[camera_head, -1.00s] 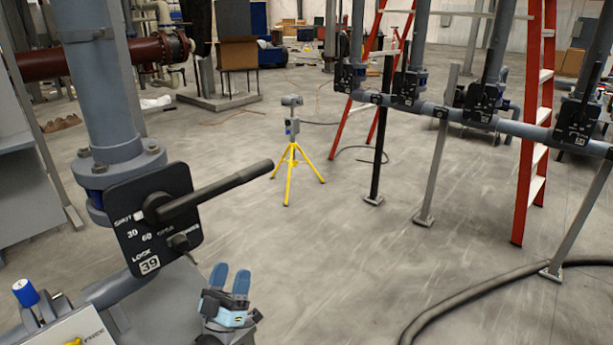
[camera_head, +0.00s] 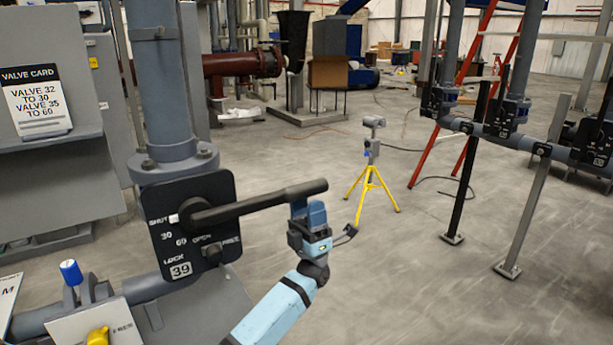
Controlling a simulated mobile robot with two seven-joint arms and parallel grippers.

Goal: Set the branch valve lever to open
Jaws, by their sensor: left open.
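A valve with a black plate (camera_head: 165,230) marked 39 stands at left on a grey vertical pipe. Its plate reads SHUT, 30, 60, OPEN, LOCK and FREE. The long black lever (camera_head: 255,204) runs right from its hub, slightly upward; a white mark shows beside SHUT. My left gripper (camera_head: 308,210) is open, fingers pointing up, at the outer end of the lever. The fingertips overlap the lever's underside in the picture; I cannot tell whether they touch it. My right gripper is not in view.
A valve card (camera_head: 38,98) on a grey cabinet reads valve 32 to 30, valve 35 to 60. A blue knob (camera_head: 71,272) and a yellow knob (camera_head: 97,336) sit at lower left. A yellow tripod (camera_head: 369,190) stands behind. Other valves line a pipe at right. Floor at lower right is clear.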

